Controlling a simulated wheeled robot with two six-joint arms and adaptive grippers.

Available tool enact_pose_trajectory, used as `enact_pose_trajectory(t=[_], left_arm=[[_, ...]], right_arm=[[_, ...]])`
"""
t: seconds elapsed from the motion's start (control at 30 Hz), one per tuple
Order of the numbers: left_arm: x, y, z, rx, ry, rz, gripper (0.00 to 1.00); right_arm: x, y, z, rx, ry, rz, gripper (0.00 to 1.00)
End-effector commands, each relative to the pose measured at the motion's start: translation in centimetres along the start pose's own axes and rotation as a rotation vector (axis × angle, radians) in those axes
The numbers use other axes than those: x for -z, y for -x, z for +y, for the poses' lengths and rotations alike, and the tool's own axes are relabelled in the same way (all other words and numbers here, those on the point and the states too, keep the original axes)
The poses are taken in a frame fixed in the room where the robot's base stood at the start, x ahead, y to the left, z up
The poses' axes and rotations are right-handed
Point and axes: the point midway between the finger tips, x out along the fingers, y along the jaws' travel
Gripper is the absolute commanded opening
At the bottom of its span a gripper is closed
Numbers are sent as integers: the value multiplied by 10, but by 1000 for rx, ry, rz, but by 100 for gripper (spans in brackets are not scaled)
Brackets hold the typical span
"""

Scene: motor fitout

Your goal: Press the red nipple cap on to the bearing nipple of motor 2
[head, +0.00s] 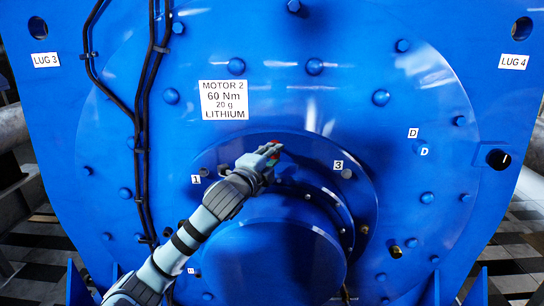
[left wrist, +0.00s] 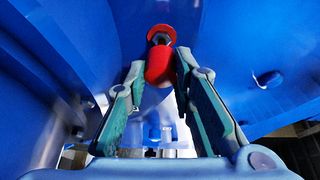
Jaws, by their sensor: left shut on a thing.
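The blue motor 2 (head: 330,110) fills the head view and carries a white MOTOR 2 label (head: 223,100). My left gripper (head: 272,152) is at the upper part of the round bearing housing, between the 1 and 3 tags. In the left wrist view its fingers are shut on the red nipple cap (left wrist: 158,68), which shows between the fingertips. A red ring (left wrist: 161,30) with a small grey part in its middle shows just beyond the cap. I cannot tell whether the cap touches the nipple; the nipple is not clearly visible. My right gripper is not in view.
A 1 tag (head: 196,179) and a 3 tag (head: 338,165) sit on the bearing flange. A large blue round hub (head: 270,262) juts out below my gripper. Black cables (head: 140,130) run down the left of the motor face. Several bolts stud the face.

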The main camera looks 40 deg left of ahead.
Motion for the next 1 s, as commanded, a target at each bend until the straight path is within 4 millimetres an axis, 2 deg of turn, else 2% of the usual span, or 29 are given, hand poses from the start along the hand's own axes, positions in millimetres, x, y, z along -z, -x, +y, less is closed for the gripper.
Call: enact_pose_trajectory(t=[0.97, 1.0], left_arm=[[-9, -22, -2, -1, 1, 0, 12], [-9, -22, -1, 0, 1, 0, 28]], right_arm=[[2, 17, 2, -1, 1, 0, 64], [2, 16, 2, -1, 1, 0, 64]])
